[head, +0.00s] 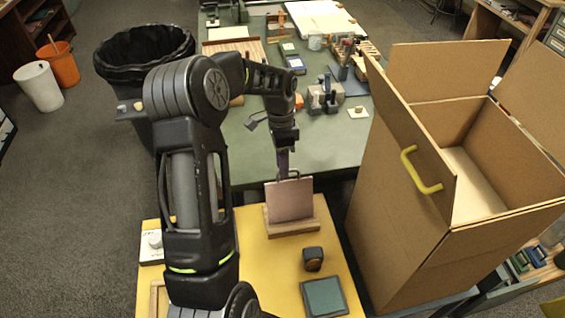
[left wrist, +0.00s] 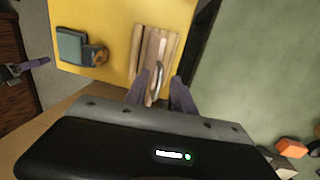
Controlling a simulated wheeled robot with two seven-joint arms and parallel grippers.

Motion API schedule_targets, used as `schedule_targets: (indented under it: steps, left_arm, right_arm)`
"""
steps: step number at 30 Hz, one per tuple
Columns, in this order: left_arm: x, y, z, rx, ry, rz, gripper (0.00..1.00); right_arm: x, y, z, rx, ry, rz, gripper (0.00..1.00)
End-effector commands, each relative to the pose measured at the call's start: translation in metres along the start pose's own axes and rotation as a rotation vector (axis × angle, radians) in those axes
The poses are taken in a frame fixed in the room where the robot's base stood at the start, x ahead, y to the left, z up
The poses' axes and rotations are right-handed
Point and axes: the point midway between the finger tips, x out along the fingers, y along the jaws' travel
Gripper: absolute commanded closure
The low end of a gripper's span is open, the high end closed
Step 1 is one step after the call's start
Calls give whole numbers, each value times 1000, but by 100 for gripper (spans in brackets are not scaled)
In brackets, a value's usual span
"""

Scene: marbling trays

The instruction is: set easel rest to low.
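The easel rest appears to be the pinkish-brown upright panel (head: 289,199) with a dark loop handle on top. It stands in a wooden base (head: 291,228) on the yellow board. My left gripper (head: 284,168) is just above the panel's top edge. Its purple fingers (left wrist: 161,90) are apart, one on each side of the handle; I cannot tell whether they touch it.
A dark block (head: 313,259) and a teal tile (head: 323,297) lie on the yellow board (head: 257,275) nearer me. A white knobbed box (head: 152,246) is at its left. A tall open cardboard box (head: 400,215) stands close on the right. The cluttered green table (head: 250,150) is behind.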

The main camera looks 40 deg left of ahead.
Motion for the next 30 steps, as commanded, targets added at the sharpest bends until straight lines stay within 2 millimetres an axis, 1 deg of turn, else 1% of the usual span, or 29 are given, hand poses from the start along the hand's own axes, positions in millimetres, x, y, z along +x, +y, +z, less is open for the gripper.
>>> schedule_targets:
  steps: [2, 12, 14, 30]
  left_arm:
    - [0, 0, 0, 0, 0, 0, 69]
    - [0, 0, 0, 0, 0, 0, 96]
    - [0, 0, 0, 0, 0, 0, 100]
    - [-1, 0, 0, 0, 0, 0, 100]
  right_arm:
    - [0, 0, 0, 0, 0, 0, 43]
    - [0, 0, 0, 0, 0, 0, 43]
    - [0, 0, 0, 0, 0, 0, 43]
    - [0, 0, 0, 0, 0, 0, 43]
